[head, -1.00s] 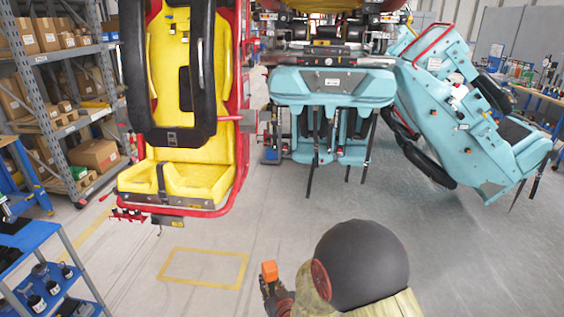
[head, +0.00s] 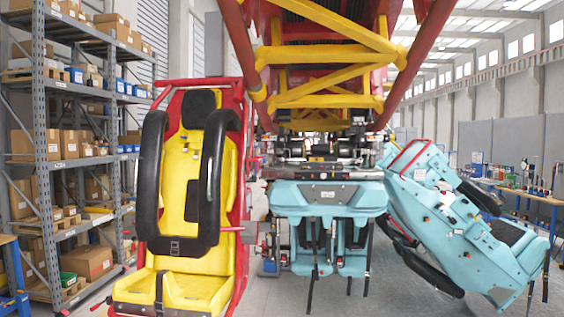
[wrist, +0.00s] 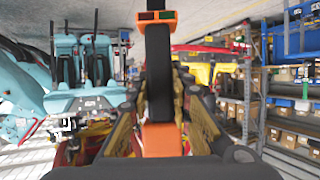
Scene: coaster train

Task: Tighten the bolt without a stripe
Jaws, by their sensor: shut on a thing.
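My gripper (wrist: 160,80) shows in the wrist view, its fingers shut on an orange-and-black tool (wrist: 158,45). The tool has a black bar with an orange part at each end and runs up the middle of that view. My gripper is out of the head view. The coaster train's yellow seat (head: 184,185) in a red frame stands at left in the head view. A teal seat unit (head: 328,195) hangs in the middle, and another teal unit (head: 460,228) leans at right. I cannot make out any bolt or stripe at this size.
Red and yellow steelwork (head: 330,45) crosses overhead. A grey shelf rack (head: 40,140) with cardboard boxes stands at left. A workbench (head: 520,195) stands at far right. Grey floor shows between the seat units.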

